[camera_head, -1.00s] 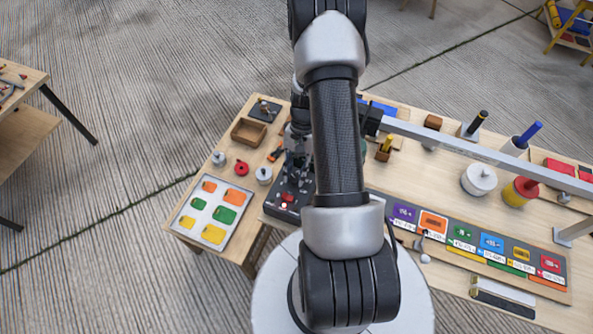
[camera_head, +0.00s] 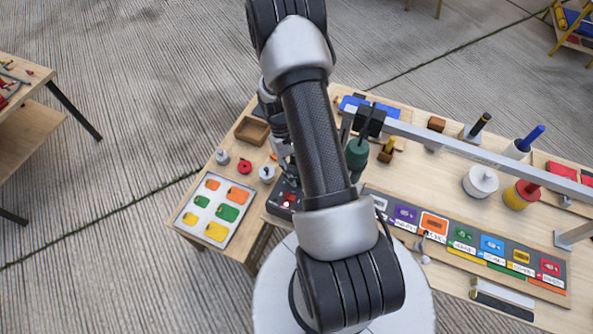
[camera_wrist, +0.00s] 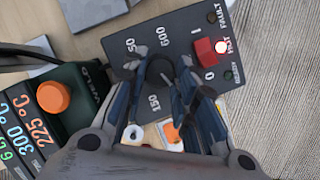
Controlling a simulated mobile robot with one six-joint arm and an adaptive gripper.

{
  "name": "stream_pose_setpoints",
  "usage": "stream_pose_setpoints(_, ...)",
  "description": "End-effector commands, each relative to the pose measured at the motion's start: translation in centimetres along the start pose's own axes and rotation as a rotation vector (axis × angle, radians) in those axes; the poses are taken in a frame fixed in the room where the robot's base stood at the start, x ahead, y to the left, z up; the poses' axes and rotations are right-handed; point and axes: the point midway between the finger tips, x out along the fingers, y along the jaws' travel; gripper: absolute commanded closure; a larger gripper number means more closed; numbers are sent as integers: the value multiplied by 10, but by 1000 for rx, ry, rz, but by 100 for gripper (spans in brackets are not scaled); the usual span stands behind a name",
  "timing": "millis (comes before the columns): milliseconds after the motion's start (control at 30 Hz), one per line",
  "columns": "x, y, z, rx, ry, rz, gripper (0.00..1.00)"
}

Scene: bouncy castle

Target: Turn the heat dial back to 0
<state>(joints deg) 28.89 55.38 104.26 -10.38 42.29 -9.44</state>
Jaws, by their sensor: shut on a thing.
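The dark control box (camera_wrist: 203,25) fills the upper middle of the wrist view, with white marks 50, 150 and 600 around its heat dial (camera_wrist: 160,70). My gripper (camera_wrist: 163,82) is shut on the dark dial, with a finger on each side. The fingers cover much of the dial, so I cannot tell where it points. A red rocker switch (camera_wrist: 206,50) sits right of the dial, between marks I and 0. The HEAT lamp (camera_wrist: 221,47) glows; the FAULT and READY lamps look dark. In the head view the box (camera_head: 283,200) is partly hidden by my arm.
A dark green tool with an orange knob (camera_wrist: 53,97) and a temperature placard (camera_wrist: 22,132) lie left of the box in the wrist view. In the head view, a tray of coloured tags (camera_head: 215,210) stands left, and a metal rail (camera_head: 450,147) crosses the bench at right.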

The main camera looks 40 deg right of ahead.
Motion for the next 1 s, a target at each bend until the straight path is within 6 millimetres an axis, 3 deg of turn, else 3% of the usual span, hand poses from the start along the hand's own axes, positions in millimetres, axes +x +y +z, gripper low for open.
stream_pose_setpoints(400, 0, -2, 0, -164, -1, 67, 98)
stream_pose_setpoints(933, 0, -2, 1, -183, -1, 76, 98)
stream_pose_setpoints(967, 0, -2, 1, -183, -2, 75, 73)
stream_pose_setpoints(1000, 0, -2, 1, -183, -2, 75, 70)
